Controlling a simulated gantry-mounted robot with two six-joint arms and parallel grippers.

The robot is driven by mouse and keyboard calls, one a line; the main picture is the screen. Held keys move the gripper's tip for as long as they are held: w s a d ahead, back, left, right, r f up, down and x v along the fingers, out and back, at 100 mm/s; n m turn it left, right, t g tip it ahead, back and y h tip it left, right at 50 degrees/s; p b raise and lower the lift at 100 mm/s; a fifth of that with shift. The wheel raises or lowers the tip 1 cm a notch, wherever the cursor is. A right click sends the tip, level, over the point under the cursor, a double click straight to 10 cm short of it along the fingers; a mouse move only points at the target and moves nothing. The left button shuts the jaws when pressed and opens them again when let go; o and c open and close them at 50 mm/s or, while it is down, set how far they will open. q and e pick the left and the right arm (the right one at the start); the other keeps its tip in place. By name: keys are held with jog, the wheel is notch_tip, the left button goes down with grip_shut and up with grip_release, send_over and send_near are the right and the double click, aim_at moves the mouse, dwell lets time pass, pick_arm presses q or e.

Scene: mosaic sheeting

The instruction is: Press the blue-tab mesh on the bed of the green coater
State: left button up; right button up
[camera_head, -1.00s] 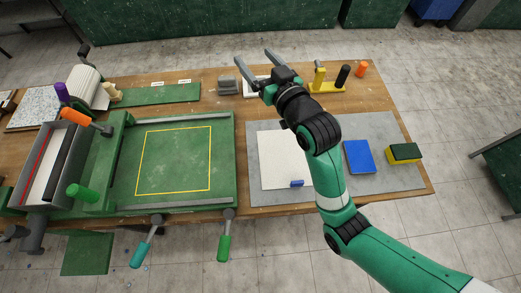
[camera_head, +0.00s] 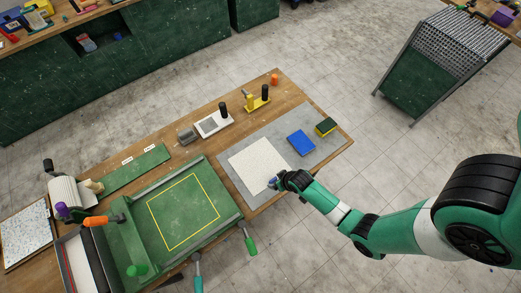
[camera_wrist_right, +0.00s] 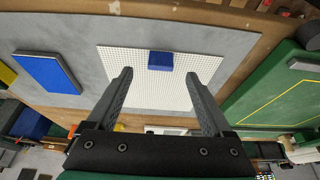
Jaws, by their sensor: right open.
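The white mesh sheet (camera_head: 255,158) lies flat on a grey mat, with its blue tab (camera_head: 272,182) at the near edge. In the right wrist view the mesh (camera_wrist_right: 150,85) and tab (camera_wrist_right: 160,61) lie beyond my fingertips. My right gripper (camera_wrist_right: 159,75) is open and empty, its two fingers to either side of the tab, apart from it in the picture. In the head view this gripper (camera_head: 279,182) is at the tab and partly covers it. The green coater (camera_head: 120,245) stands to the left, its bare bed (camera_head: 183,212) marked with a yellow outline. My left gripper is out of view.
On the grey mat (camera_head: 305,118) are a blue block (camera_head: 301,143) and a green-and-yellow sponge (camera_head: 326,126). A white device (camera_head: 214,124) and a yellow stand (camera_head: 257,103) are at the back. The coater's handles stick out at the front edge.

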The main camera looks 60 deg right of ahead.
aim_at(274, 180)
jog(key=b+x, duration=0.3)
jog(key=x, duration=0.3)
jog(key=shift+w, duration=0.15)
grip_shut()
